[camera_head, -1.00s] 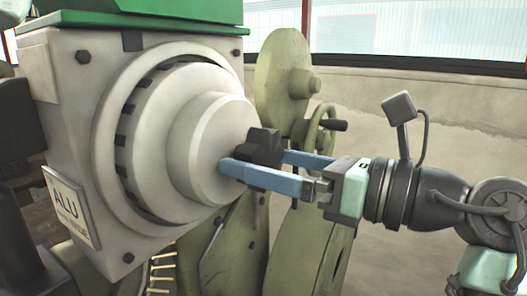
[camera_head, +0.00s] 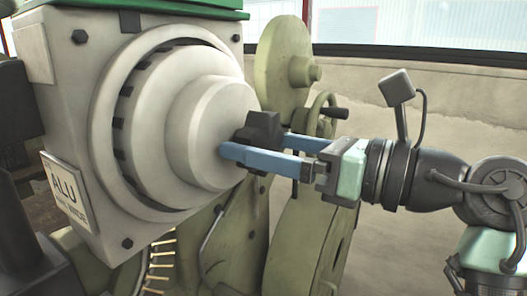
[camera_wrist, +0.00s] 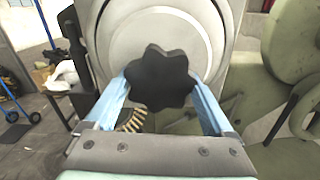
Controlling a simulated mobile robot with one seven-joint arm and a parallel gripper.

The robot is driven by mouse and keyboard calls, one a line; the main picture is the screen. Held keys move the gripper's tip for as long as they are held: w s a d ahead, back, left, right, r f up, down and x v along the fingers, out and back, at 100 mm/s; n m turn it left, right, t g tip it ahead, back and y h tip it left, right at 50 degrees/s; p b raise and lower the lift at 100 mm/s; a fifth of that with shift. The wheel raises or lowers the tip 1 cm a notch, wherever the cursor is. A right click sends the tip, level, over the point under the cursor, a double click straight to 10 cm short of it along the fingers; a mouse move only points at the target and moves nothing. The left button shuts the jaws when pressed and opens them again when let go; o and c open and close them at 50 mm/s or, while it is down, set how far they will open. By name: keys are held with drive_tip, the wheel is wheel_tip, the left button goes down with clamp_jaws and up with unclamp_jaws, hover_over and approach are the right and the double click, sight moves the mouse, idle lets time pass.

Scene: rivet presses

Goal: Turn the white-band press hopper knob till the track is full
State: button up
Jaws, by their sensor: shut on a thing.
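The press hopper (camera_head: 70,110) is a pale grey housing with a large round stepped drum (camera_head: 185,125) on its face. A plate on it reads "ALU" (camera_head: 66,190). A black lobed knob (camera_head: 262,130) sits at the centre of the drum; it also shows in the wrist view (camera_wrist: 160,78). My gripper (camera_head: 262,150) has blue fingers, one on each side of the knob, and is shut on it. Several brass-coloured rivets (camera_head: 160,262) stand in a row under the drum, and they show below the knob in the wrist view (camera_wrist: 132,120). The rest of the track is hidden.
A green press body with a wheel (camera_head: 285,65) and a small hand crank (camera_head: 328,112) stands just behind my gripper. A blue wheeled frame (camera_wrist: 14,115) is on the floor at left. Open floor lies to the right.

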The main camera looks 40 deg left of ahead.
drive_tip(key=shift+f+n+b, duration=0.15)
drive_tip(key=shift+n+b, duration=0.25)
drive_tip(key=shift+b, duration=0.2)
drive_tip(key=o, duration=1.1)
drive_tip(key=b+v, duration=0.2)
drive_tip(key=v, duration=1.1)
drive_tip(key=shift+b, duration=0.35)
